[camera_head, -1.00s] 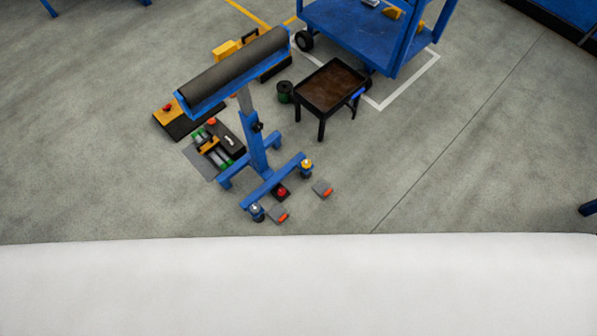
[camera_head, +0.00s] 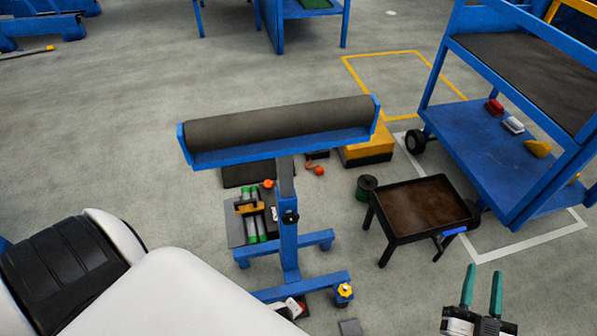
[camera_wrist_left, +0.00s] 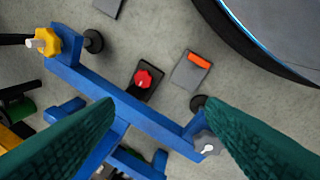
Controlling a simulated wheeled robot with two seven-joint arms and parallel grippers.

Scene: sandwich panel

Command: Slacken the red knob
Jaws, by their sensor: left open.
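The red knob (camera_wrist_left: 143,79) is a lobed red knob on a small black plate (camera_wrist_left: 150,94) on the floor, beside the blue stand's foot beam (camera_wrist_left: 140,115) in the left wrist view. My left gripper (camera_wrist_left: 160,102) is open, its two green fingers apart above the beam, with the knob showing between and beyond the fingertips. It touches nothing that I can make out. My left gripper is hidden in the head view. My right gripper (camera_head: 483,269) is open and empty at the lower right of the head view, its fingers pointing up the picture.
A yellow knob (camera_wrist_left: 45,42) and a grey knob (camera_wrist_left: 207,143) sit on the beam's ends. A grey block with an orange strip (camera_wrist_left: 193,69) lies near the red knob. The roller stand (camera_head: 288,228), brown-topped tray table (camera_head: 420,205) and blue cart (camera_head: 500,140) stand around.

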